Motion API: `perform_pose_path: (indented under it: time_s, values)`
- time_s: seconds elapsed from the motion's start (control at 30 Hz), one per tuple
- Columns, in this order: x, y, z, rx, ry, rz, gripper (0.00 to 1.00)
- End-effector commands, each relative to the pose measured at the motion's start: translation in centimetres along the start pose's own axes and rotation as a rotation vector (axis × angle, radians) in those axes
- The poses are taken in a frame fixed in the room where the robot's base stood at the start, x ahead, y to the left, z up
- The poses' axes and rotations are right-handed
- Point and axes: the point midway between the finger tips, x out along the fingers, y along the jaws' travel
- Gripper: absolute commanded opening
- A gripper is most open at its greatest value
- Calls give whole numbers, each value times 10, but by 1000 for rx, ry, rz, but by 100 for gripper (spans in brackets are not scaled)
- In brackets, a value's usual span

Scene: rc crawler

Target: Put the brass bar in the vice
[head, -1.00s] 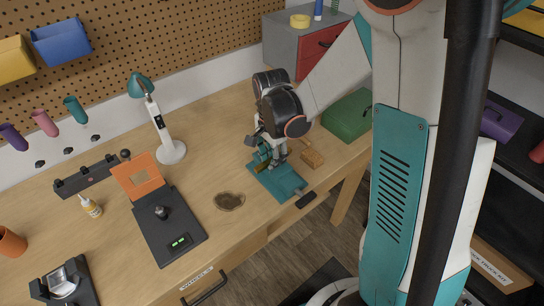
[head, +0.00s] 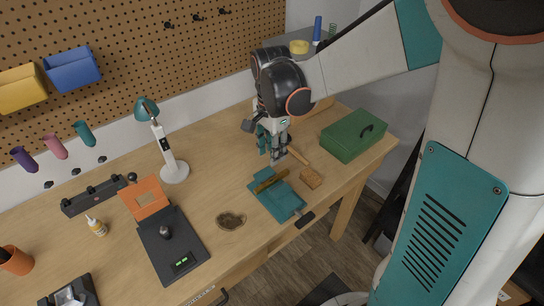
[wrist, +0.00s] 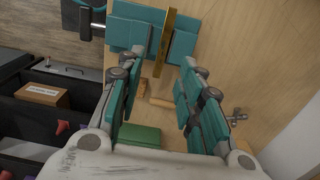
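The teal vice (head: 288,204) sits near the bench's front edge, its handle toward that edge; it also shows at the top of the wrist view (wrist: 128,32). The brass bar (head: 270,181) lies in the vice, and in the wrist view the bar (wrist: 165,42) runs between the two teal jaw blocks. I cannot tell whether the jaws press on it. My gripper (head: 277,156) is above and behind the vice, apart from the bar. In the wrist view its teal-padded fingers (wrist: 159,75) are spread wide with nothing held.
A wooden block (head: 311,178) lies right of the vice, and a wooden-handled tool (head: 297,155) lies behind it. A green box (head: 353,137) stands at the bench's right end. A black scale-like device (head: 165,250) and a lamp (head: 174,171) are to the left.

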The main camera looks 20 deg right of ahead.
Motion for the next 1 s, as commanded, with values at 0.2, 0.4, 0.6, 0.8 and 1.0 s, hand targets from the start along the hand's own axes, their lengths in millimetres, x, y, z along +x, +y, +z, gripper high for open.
perform_pose_path:
  time_s: [0.2, 0.4, 0.6, 0.8, 1.0]
  values:
    - [-18, 9, 3, -65, 11, -31, 34]
    - [-51, 37, 12, -295, 66, -136, 34]
    - [-77, 69, 22, -559, 160, -239, 34]
    - [-93, 101, 32, -814, 284, -322, 34]
    - [-99, 128, 41, -1046, 424, -375, 34]
